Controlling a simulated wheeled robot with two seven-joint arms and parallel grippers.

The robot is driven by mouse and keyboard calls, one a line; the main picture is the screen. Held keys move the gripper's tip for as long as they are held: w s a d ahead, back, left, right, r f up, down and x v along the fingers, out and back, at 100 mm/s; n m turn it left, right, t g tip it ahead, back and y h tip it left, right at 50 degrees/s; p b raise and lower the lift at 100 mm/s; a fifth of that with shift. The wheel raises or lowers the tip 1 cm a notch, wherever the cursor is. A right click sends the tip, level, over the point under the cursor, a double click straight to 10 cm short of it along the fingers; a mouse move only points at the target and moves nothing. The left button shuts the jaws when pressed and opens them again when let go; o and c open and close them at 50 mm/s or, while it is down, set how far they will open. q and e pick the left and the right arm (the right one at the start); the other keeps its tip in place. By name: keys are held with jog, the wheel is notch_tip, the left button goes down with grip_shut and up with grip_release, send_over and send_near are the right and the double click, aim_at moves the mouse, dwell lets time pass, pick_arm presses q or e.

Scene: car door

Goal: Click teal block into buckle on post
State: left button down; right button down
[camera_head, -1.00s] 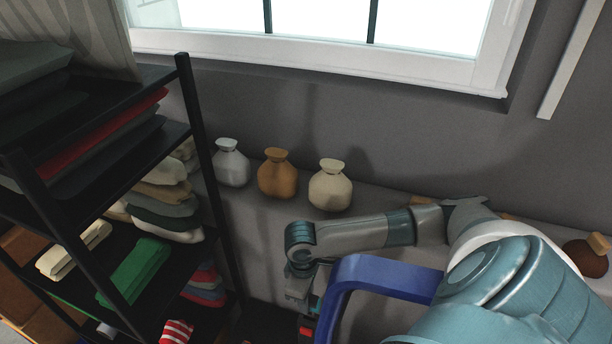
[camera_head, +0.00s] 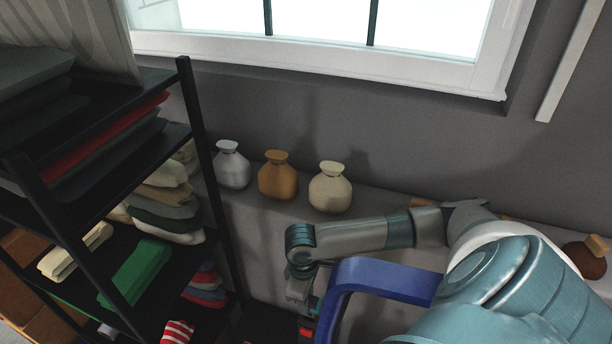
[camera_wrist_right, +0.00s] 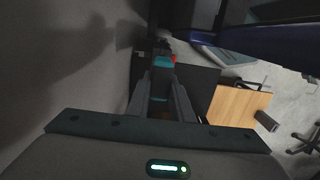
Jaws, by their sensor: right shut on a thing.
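The teal block (camera_wrist_right: 160,83) is between the two fingers of my right gripper (camera_wrist_right: 161,84) in the right wrist view. The gripper is shut on it. A dark buckle with a red part (camera_wrist_right: 173,58) lies just beyond the block's far end. I cannot tell whether the block touches it or is inside it. In the head view my right gripper (camera_head: 310,302) points down beside the blue frame, with the red part of the buckle (camera_head: 306,331) just below it. The post is mostly hidden. My left gripper is out of view.
The blue frame (camera_head: 388,277) stands close to the right of my right gripper. A black shelf rack (camera_head: 205,165) with folded cloths is at left. Several vases, one orange (camera_head: 277,178), stand on the ledge by the wall. A wooden table (camera_wrist_right: 237,105) shows in the wrist view.

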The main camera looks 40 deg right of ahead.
jog(key=shift+p, duration=0.3)
jog(key=shift+f+b, duration=0.75)
jog(key=shift+f, duration=2.05)
dwell(0.8)
jog(key=shift+f+b, duration=0.35)
jog(key=shift+f, duration=0.35)
jog(key=shift+r, duration=0.15)
jog(key=shift+s+a+r+p, duration=0.1)
jog(key=shift+r+p, duration=1)
jog(key=shift+r, duration=1.7)
dwell(0.5)
